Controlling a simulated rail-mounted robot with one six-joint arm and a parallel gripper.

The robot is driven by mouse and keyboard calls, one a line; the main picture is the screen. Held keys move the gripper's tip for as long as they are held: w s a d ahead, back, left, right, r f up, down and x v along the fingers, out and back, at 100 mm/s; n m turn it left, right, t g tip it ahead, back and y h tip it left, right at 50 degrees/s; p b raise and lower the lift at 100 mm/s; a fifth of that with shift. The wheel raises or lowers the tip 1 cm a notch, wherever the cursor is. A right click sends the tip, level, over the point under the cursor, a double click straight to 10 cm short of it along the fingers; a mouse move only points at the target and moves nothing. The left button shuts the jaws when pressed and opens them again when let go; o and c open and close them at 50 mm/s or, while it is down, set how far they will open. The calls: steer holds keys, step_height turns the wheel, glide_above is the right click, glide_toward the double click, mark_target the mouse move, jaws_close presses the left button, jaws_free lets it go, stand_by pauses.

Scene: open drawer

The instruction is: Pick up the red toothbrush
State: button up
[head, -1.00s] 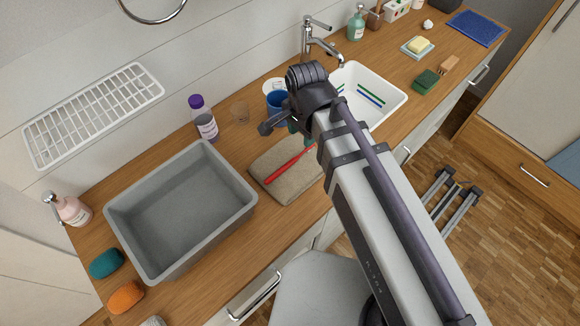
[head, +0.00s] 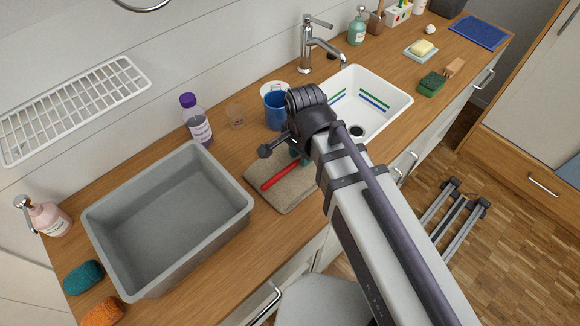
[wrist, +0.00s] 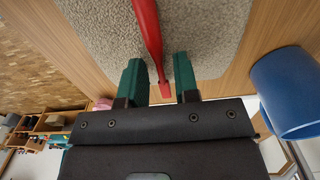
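The red toothbrush (head: 280,177) lies on a beige towel (head: 293,196) on the wooden counter; my arm hides its far end in the head view. My gripper (wrist: 159,62) is open in the wrist view. Its two green fingers stand on either side of the toothbrush (wrist: 147,27), with a gap showing at each side. I cannot tell how far the fingertips are above the towel. In the head view my arm and wrist mostly cover the fingers.
A blue cup (head: 277,113) stands close beside the gripper and shows in the wrist view (wrist: 290,92). A grey tub (head: 101,232) is left of the towel, a white sink (head: 398,102) to the right.

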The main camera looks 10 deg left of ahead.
jaws_close()
